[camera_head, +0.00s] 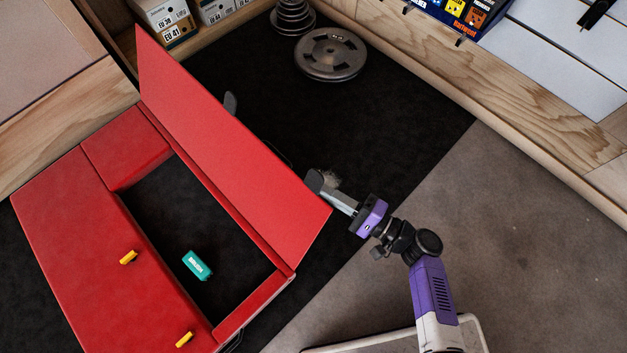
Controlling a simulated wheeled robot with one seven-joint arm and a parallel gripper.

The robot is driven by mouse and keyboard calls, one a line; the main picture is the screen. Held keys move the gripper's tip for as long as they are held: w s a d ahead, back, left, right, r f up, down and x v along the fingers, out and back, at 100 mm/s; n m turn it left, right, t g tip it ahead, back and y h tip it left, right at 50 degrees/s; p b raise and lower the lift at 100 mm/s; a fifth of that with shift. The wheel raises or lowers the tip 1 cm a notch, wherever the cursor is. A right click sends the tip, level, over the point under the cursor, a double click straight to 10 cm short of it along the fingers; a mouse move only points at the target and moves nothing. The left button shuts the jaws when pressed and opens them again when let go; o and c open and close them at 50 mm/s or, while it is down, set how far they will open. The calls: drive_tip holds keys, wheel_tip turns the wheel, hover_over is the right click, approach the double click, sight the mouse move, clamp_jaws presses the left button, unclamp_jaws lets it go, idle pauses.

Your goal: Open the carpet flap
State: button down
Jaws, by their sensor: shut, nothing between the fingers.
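The flap (220,130) is a long red panel, standing raised and tilted along the right-hand edge of a red box-like pad (60,210). The dark opening (160,215) beside it is uncovered. A small teal block (196,265) lies inside the opening. My gripper (318,181) is shut and empty, just to the right of the flap, on its outer side near the lower right end. I cannot tell whether it touches the flap. The floor behind the flap is partly hidden.
Two yellow pieces (129,257) (185,340) sit on the pad's front part. Weight plates (330,54) lie on the black mat (400,110) at the back. Shoe boxes (165,18) stand at top left. A wooden wall base (500,90) runs along the right. Grey floor (530,240) is clear.

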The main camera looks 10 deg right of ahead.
drive_tip(key=shift+s+d+f, duration=0.1)
drive_tip(key=shift+s+d, duration=0.35)
